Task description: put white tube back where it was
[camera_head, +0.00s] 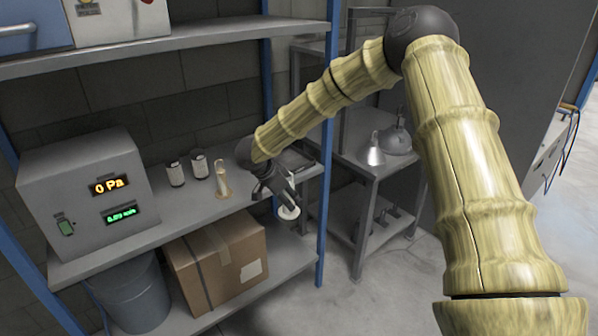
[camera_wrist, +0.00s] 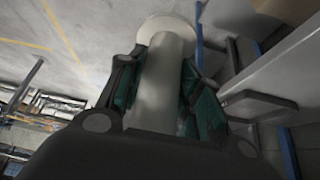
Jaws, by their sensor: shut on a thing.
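The white tube (camera_head: 289,212) is held in my gripper (camera_head: 279,190) in front of the shelf's front edge, near the right blue post. Its round flanged end points down and toward the viewer in the head view. In the wrist view the tube (camera_wrist: 160,85) runs between the two fingers of my gripper (camera_wrist: 158,75), and its wide pale flange sticks out past the fingertips. The fingers are shut on the tube. Part of the tube is hidden by the fingers in the head view.
The grey middle shelf (camera_head: 150,237) holds a grey display box (camera_head: 85,190) reading "0 Pa", two small canisters (camera_head: 187,170) and a beige upright piece (camera_head: 222,180). A cardboard box (camera_head: 215,262) and a bucket (camera_head: 130,295) sit below. Metal hoods (camera_head: 375,152) stand on a side table.

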